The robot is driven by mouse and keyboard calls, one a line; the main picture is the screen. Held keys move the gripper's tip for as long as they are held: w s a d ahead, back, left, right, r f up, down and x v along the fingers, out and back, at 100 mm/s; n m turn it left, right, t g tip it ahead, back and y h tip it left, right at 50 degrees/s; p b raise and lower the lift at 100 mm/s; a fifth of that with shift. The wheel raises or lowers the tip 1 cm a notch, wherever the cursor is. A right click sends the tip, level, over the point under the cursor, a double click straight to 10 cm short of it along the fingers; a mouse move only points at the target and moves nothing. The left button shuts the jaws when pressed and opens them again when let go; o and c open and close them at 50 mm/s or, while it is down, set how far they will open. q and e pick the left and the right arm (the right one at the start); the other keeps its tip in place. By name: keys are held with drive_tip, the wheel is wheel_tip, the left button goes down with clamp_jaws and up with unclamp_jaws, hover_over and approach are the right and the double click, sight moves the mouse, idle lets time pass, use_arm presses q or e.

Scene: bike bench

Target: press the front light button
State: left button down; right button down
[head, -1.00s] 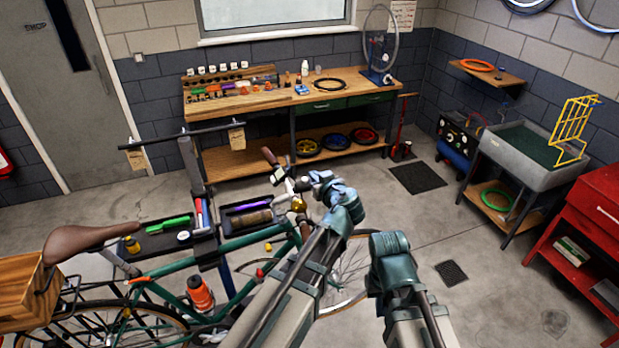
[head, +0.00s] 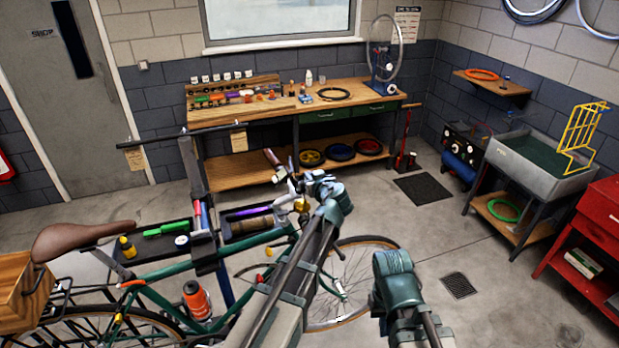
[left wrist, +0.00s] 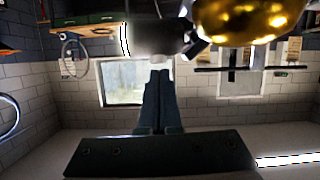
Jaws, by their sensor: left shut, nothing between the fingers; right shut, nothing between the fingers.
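The green bike stands at the left. Its handlebar (head: 276,162) and brass bell (head: 302,206) are beside my left gripper (head: 307,180). In the left wrist view, the shut, empty fingertips (left wrist: 161,72) of my left gripper are right at a small pale nub (left wrist: 160,60) on a dark rounded body (left wrist: 155,38), perhaps the front light and its button. I cannot tell whether they touch. The bell (left wrist: 240,18) is large and close beside it. In the head view the light cannot be made out behind my gripper. Only my right arm shows, low in the middle; its fingers are hidden.
A workbench (head: 345,97) with tools stands along the back wall. A black tool tray (head: 250,236) is beside the bike frame. A grey sink (head: 540,160) and a red cabinet (head: 602,215) stand at the right. The floor between bike and sink is mostly clear.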

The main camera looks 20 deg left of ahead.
idle(0.3)
